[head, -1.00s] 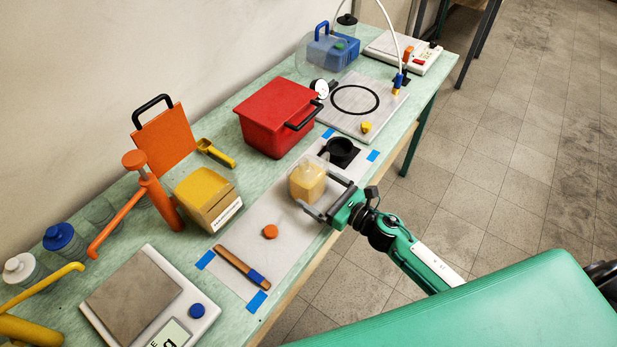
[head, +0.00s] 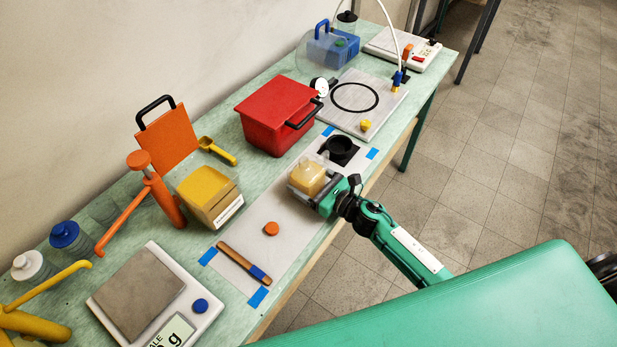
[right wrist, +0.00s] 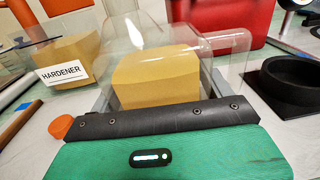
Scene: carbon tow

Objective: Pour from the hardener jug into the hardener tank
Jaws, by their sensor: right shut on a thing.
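The hardener jug (head: 305,178) is a clear vessel with amber-yellow contents, over the pale sheet at the front of the bench. My right gripper (head: 322,192) is shut on it from the front; in the right wrist view the jug (right wrist: 155,78) fills the space between the fingers. The jug looks about upright; I cannot tell whether it touches the sheet. The hardener tank (head: 207,193), a boxy yellow-topped container, stands to its left; its HARDENER label shows in the right wrist view (right wrist: 62,72). My left gripper is not in view.
A black round holder (head: 339,149) is just behind the jug. A red lidded box (head: 277,112) stands behind. An orange disc (head: 271,228) and a wooden stick (head: 243,263) lie on the sheet. An orange pump (head: 162,195) stands left of the tank. A scale (head: 150,295) is at front left.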

